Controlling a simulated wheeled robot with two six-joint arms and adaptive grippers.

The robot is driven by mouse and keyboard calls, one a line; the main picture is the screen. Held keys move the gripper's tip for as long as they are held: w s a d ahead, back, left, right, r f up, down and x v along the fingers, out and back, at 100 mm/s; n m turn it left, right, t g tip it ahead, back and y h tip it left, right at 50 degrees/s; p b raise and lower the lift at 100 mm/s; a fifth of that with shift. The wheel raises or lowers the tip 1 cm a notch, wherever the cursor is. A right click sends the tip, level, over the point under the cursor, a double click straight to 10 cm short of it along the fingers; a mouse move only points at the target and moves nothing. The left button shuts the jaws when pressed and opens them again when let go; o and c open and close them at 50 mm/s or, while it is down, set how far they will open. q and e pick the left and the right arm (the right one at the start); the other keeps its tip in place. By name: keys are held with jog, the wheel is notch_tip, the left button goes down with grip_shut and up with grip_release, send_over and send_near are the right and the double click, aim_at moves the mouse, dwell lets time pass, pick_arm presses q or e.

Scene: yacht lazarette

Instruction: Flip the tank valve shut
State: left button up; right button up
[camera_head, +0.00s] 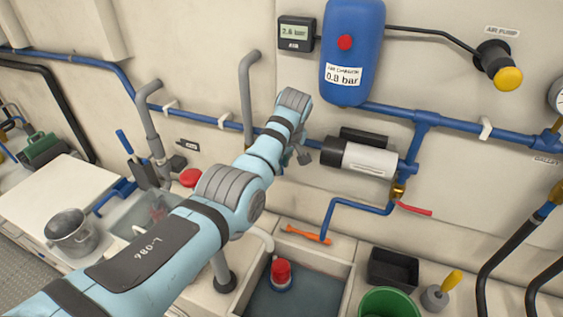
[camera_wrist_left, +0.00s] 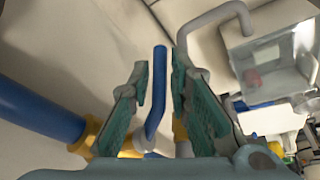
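In the left wrist view a blue lever (camera_wrist_left: 158,90) stands upright between the fingers of my left gripper (camera_wrist_left: 161,78), which is open, with a finger on each side. Whether either finger touches the lever I cannot tell. A brass valve body (camera_wrist_left: 88,136) on a thick blue pipe (camera_wrist_left: 38,108) sits by the left finger, near the lever's foot. In the head view my left arm hides this lever, and only a small dark part of the left gripper (camera_head: 303,156) shows beside the wrist. My right gripper is out of view.
A pump (camera_head: 360,157) and a red-handled valve (camera_head: 414,208) are right of my arm. A blue tank (camera_head: 352,60) hangs above. Below are a sink with a red-topped item (camera_head: 281,272), a black bin (camera_head: 392,268) and a green bucket (camera_head: 390,300). Grey pipes (camera_head: 247,85) rise behind.

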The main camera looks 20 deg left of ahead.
pick_arm(q)
jog(key=shift+o, duration=0.7)
jog(key=shift+w, duration=0.2)
jog(key=v, duration=0.8)
